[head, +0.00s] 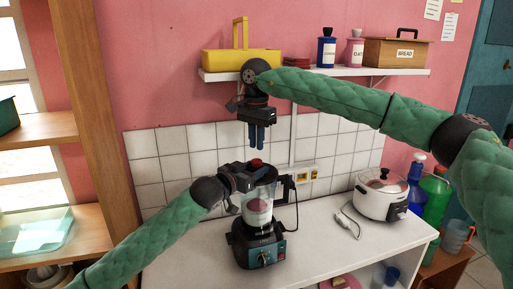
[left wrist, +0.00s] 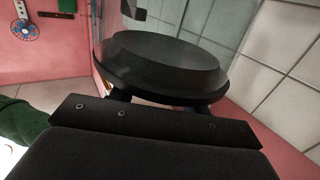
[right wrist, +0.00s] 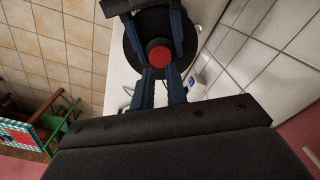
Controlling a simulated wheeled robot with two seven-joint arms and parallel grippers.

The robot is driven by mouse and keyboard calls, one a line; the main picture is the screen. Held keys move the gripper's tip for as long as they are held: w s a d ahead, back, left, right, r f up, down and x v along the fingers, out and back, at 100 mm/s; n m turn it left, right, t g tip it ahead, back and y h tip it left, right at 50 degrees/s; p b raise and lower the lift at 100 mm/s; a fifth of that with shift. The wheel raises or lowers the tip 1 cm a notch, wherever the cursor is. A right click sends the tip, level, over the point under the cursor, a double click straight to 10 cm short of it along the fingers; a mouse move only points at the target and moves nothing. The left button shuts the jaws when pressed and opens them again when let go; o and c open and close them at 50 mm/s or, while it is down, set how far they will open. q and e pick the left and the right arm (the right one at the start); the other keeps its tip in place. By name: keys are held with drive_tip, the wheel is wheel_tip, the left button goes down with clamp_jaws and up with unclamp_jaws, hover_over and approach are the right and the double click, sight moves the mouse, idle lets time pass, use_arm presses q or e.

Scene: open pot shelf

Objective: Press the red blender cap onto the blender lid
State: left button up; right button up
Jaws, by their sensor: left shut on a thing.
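The red blender cap (head: 256,163) sits at the top of the blender (head: 258,240). In the right wrist view the cap (right wrist: 159,53) lies at the middle of the black blender lid (right wrist: 155,75). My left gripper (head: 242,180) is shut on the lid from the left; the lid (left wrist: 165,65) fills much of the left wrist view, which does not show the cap. Whether the cap is fully seated cannot be told.
The blender stands on a white counter (head: 320,240). A white rice cooker (head: 381,195) stands to the right, with bottles (head: 430,190) beyond it. A wall shelf (head: 340,73) holds a yellow basket (head: 240,58), jars and a bread box (head: 393,52). The tiled wall is close behind.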

drive_tip(key=o, duration=0.6)
drive_tip(key=shift+c, duration=0.2)
